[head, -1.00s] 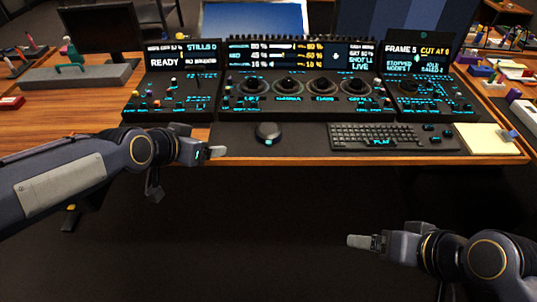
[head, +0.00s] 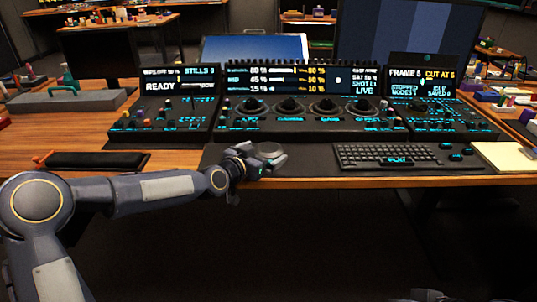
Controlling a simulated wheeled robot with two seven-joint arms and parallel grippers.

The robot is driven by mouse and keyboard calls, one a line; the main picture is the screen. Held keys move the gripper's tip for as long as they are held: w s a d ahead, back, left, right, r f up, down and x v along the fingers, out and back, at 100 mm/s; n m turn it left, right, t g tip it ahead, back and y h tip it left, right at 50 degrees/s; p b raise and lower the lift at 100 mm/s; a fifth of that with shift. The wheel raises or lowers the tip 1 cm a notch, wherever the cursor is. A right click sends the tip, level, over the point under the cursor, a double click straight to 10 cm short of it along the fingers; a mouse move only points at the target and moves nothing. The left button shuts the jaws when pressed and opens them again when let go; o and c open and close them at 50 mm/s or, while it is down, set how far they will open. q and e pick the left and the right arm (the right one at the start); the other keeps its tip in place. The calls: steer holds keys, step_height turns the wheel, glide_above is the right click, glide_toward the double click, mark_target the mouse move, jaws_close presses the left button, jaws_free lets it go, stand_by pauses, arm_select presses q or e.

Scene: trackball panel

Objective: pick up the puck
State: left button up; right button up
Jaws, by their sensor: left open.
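The puck (head: 269,149) is a dark, round, low disc on the black desk mat, left of the keyboard. My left gripper (head: 264,158) is at the puck, coming in from the left and front. Its jaws are open, with finger parts showing at the puck's left and right near side. Whether they touch it cannot be told. The gripper hides the puck's lower near part. Only a small part of my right gripper (head: 428,295) shows at the bottom edge, its fingers not clear.
The control panel (head: 300,127) with dark trackballs stands just behind the puck. A keyboard (head: 388,156) lies to the right, with a pale notepad (head: 503,156) beyond. A dark flat pad (head: 97,160) lies at the left. The mat between puck and keyboard is clear.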

mark_target(267, 150)
arm_select(q)
steer(key=shift+x, duration=1.4)
steer(key=shift+s, duration=0.1)
steer(key=c, duration=0.9)
steer(key=shift+r, duration=0.2)
steer(key=shift+c, duration=0.2)
steer(key=shift+r, duration=0.25)
steer(key=r, duration=0.1)
steer(key=r+p, duration=0.1)
steer(key=r, duration=0.1)
steer(key=shift+s+r, duration=0.35)
steer(key=shift+s, duration=0.05)
steer(key=s+r+p, duration=0.2)
steer(key=s+r, duration=0.6)
steer(key=s, duration=0.5)
steer(key=shift+r+p, duration=0.25)
steer(key=shift+p, duration=0.15)
steer(key=shift+f, duration=0.1)
